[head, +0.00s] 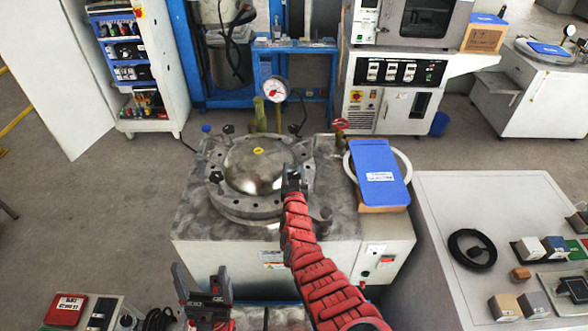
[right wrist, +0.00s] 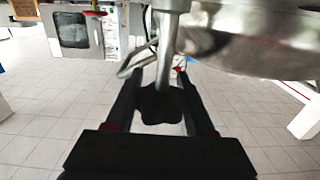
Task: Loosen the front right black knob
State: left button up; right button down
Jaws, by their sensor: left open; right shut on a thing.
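A round metal chamber with a domed lid (head: 255,165) sits on the grey machine. Black knobs stand around its rim: one at the front left (head: 215,177), one at the back left (head: 228,128) and one at the back right (head: 294,130). My right gripper (head: 291,178) is at the front right of the lid and hides the knob there in the head view. In the right wrist view, the front right black knob (right wrist: 160,105) on its metal rod sits between the fingers of my right gripper (right wrist: 160,92), which is shut on it. My left gripper (head: 203,285) is open and empty, in front of the machine.
A pressure gauge (head: 275,89) rises behind the lid. A blue clipboard (head: 379,174) lies on a box to the right, beside a red valve handle (head: 340,123). A grey table (head: 465,212) with small blocks and a black cable coil stands further right.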

jog(key=shift+c, duration=1.4)
grip_release()
jog(key=shift+s, duration=0.1)
jog(key=shift+s+p, duration=0.2)
jog(key=shift+p, duration=0.15)
jog(key=s+p, duration=0.3)
jog(key=s, duration=0.1)
jog(key=s+p, duration=0.3)
jog(key=s, duration=0.1)
jog(key=shift+d+r, duration=0.1)
jog(key=shift+r, duration=0.1)
jog(key=s, duration=0.9)
jog(key=shift+f+p, duration=0.2)
jog(key=shift+p, duration=0.15)
